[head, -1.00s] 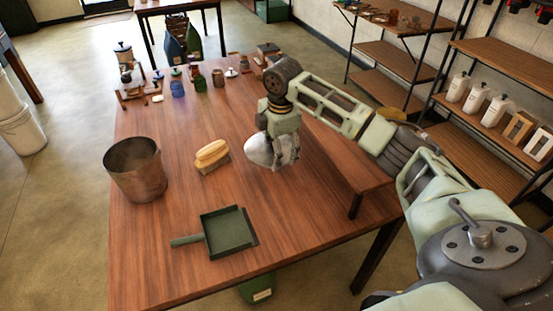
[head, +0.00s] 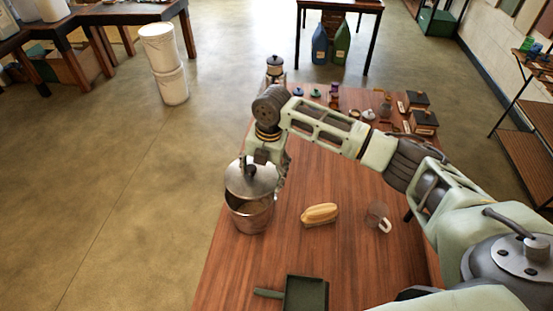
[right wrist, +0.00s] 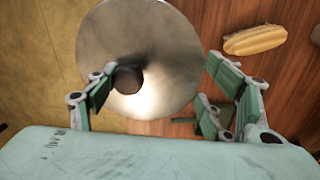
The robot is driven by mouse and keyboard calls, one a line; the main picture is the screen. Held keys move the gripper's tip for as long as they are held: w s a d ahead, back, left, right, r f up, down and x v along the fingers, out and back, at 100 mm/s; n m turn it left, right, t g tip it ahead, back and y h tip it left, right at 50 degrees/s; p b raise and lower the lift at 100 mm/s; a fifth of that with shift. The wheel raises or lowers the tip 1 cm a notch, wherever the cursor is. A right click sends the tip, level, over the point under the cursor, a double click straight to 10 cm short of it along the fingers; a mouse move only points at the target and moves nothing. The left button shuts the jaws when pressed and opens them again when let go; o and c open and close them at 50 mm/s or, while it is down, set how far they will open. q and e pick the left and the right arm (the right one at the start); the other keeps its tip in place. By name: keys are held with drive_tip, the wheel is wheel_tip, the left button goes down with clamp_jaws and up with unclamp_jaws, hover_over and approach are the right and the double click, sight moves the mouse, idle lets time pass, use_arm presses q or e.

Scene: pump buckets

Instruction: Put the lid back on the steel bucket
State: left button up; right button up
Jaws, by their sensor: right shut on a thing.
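The steel bucket (head: 250,216) stands at the left edge of the wooden table in the head view. The round steel lid (head: 252,179) is over the bucket's mouth, tilted, with part of the bucket's inside showing below it. In the right wrist view the lid (right wrist: 165,55) shows from above with its dark knob (right wrist: 127,79) between the fingers. My right gripper (head: 262,168) is shut on the lid, above the bucket. Whether the lid touches the rim I cannot tell. My left gripper is not in view.
A green dustpan (head: 304,292) lies at the front. Several small jars and boxes fill the table's far end. White buckets (head: 165,62) stand on the floor at the left.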

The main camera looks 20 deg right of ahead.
sight(259, 178)
drive_tip(key=shift+w+a+r, duration=0.15)
drive_tip(key=shift+a+r, duration=0.1)
drive_tip(key=shift+a, duration=0.15)
drive_tip(key=shift+a+n, duration=0.15)
drive_tip(key=shift+n, duration=0.15)
drive_tip(key=shift+s+a+f+b, duration=0.15)
drive_tip(key=shift+s+f+b, duration=0.05)
drive_tip(key=shift+f+b, duration=0.45)
wheel_tip(259, 178, down, 3)
drive_tip(key=b, duration=0.3)
drive_tip(key=shift+w+f, duration=0.1)
drive_tip(key=shift+w, duration=0.05)
drive_tip(key=shift+f+b, duration=0.4)
drive_tip(key=shift+f, duration=0.4)
use_arm(q)
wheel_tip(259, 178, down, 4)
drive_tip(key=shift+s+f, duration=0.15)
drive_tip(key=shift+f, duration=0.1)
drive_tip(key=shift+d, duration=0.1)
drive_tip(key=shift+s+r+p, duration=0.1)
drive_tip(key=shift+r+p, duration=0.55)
drive_tip(key=shift+p, duration=0.05)
use_arm(e)
drive_tip(key=shift+f, duration=0.6)
idle(0.4)
